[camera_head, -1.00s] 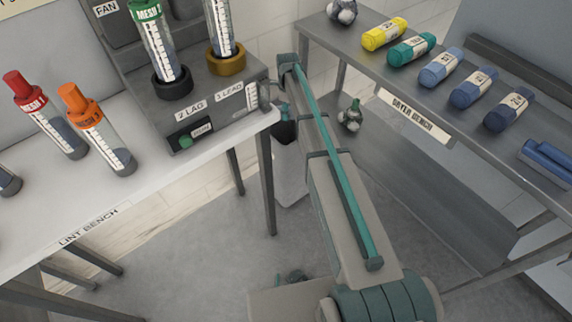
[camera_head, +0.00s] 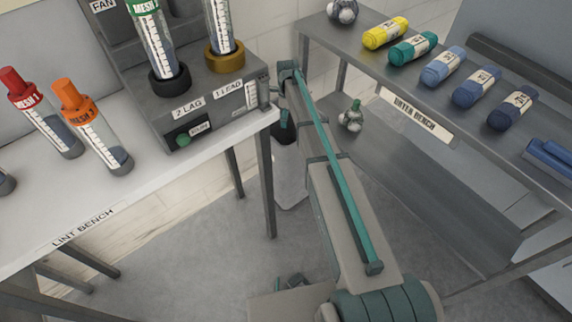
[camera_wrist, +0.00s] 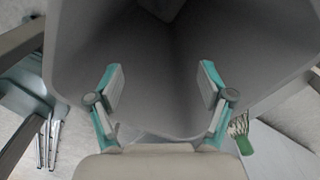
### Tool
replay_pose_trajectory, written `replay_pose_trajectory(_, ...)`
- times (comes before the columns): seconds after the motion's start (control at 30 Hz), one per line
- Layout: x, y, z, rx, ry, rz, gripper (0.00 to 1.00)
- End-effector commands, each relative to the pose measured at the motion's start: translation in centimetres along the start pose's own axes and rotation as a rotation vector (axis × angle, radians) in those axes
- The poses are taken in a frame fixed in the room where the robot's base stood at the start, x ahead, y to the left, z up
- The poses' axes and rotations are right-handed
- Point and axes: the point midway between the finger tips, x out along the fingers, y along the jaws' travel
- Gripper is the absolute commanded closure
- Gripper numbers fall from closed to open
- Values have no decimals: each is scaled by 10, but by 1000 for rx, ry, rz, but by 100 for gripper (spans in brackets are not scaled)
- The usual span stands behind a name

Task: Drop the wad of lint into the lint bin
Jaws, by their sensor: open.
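The lint bin (camera_head: 292,182) is a tall pale grey bin on the floor between the two benches, partly hidden by my arm. In the wrist view the grey inner walls of the bin (camera_wrist: 180,75) fill the middle. My gripper (camera_wrist: 160,83) is open over the bin's mouth, its two teal-and-grey fingers wide apart with nothing between them. In the head view my gripper (camera_head: 284,117) is small and partly hidden at the bin's top. I cannot make out the wad of lint in either view; a dark patch deep in the bin is too unclear to name.
The lint bench (camera_head: 90,226) is at left with capped tubes and a grey control box (camera_head: 215,110). Bench legs stand close to the bin.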

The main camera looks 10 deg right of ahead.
Motion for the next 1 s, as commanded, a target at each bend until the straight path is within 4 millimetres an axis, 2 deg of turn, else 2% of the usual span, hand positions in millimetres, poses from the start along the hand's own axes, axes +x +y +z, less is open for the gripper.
replay_pose_trajectory(0.27, -10, 0, 0, 0, -1, -2, 20)
replay_pose_trajectory(0.37, -23, 0, 0, 0, -1, -2, 20)
replay_pose_trajectory(0.7, -87, -1, 0, 0, -1, -3, 20)
replay_pose_trajectory(0.9, -112, 0, 0, 0, -1, -1, 20)
replay_pose_trajectory(1.0, -118, 0, 0, 0, 0, 0, 20)
